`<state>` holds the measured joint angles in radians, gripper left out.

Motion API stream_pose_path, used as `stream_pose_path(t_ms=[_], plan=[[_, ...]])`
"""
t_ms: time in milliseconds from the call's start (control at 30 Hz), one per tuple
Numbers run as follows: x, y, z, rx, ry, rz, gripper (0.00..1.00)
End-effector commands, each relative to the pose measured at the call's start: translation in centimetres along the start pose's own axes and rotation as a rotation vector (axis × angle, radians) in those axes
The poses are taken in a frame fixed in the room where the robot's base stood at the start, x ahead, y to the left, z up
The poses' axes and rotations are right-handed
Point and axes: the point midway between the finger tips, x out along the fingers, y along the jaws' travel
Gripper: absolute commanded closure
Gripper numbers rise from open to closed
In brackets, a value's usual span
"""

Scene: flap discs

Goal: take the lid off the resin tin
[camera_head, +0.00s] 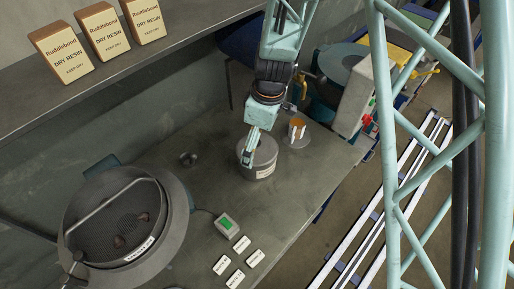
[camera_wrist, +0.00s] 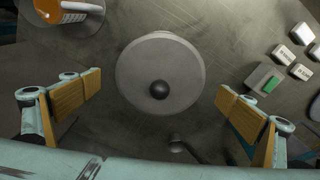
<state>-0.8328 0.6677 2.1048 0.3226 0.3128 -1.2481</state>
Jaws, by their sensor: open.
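The resin tin (camera_head: 262,167) is a grey cylinder with a pale label on its side, standing upright on the bench. Its round grey lid (camera_wrist: 155,58) fills the middle of the wrist view, with a dark round knob (camera_wrist: 159,89) on it. The lid appears to sit on the tin. My gripper (camera_wrist: 160,105) is open and empty, with its tan-padded fingers wide apart on either side of the knob in the wrist view. In the head view my gripper (camera_head: 247,155) is at the tin's top and hides part of the lid.
An orange and white item (camera_head: 297,129) on a grey round base stands just behind the tin.

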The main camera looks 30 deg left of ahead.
Motion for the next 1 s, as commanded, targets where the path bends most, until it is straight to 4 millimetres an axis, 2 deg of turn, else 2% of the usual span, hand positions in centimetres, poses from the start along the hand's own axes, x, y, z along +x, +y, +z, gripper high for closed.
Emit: stream_pose_path(t_ms=[300,1000], plan=[[-0.01,-0.01,0.01,0.000,0.000,0.000,0.00],[0.09,0.01,0.04,0.000,-0.001,0.000,0.63]])
